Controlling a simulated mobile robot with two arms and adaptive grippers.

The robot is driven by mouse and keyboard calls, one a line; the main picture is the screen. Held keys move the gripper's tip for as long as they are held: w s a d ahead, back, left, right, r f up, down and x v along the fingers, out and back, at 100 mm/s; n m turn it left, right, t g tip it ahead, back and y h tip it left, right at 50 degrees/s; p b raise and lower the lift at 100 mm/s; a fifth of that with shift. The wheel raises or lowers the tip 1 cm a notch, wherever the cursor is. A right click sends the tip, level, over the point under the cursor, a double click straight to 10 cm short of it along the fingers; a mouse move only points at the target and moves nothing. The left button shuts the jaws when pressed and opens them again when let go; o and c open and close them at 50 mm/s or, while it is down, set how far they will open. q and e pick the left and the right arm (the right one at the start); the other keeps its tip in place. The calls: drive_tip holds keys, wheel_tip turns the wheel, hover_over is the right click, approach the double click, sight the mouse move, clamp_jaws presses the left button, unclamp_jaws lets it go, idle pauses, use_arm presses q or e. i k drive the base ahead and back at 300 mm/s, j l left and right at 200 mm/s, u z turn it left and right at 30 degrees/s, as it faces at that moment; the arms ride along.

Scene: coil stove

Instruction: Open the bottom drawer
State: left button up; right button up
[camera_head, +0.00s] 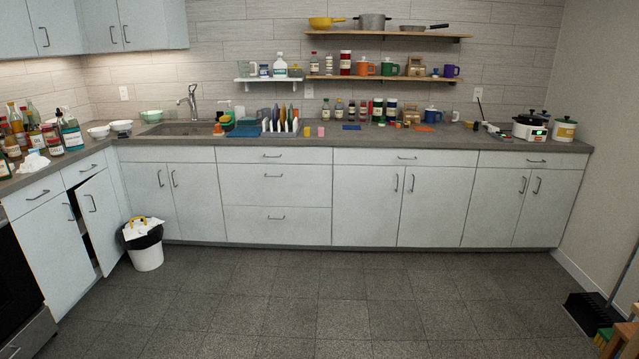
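A stack of three drawers stands in the white base cabinets along the back wall. Another low drawer front (36,335) with a handle shows partly under the dark oven at the bottom left corner. Neither of my grippers is in view.
The dark tiled floor (330,300) before the drawers is clear. A white bin (148,258) stands left of them. A cabinet door (98,222) on the left run is ajar. A dustpan (590,313) and brush lie at the right edge. The counter holds many items.

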sight(245, 225)
drive_tip(key=i+z, duration=0.15)
drive_tip(key=i, duration=2.1)
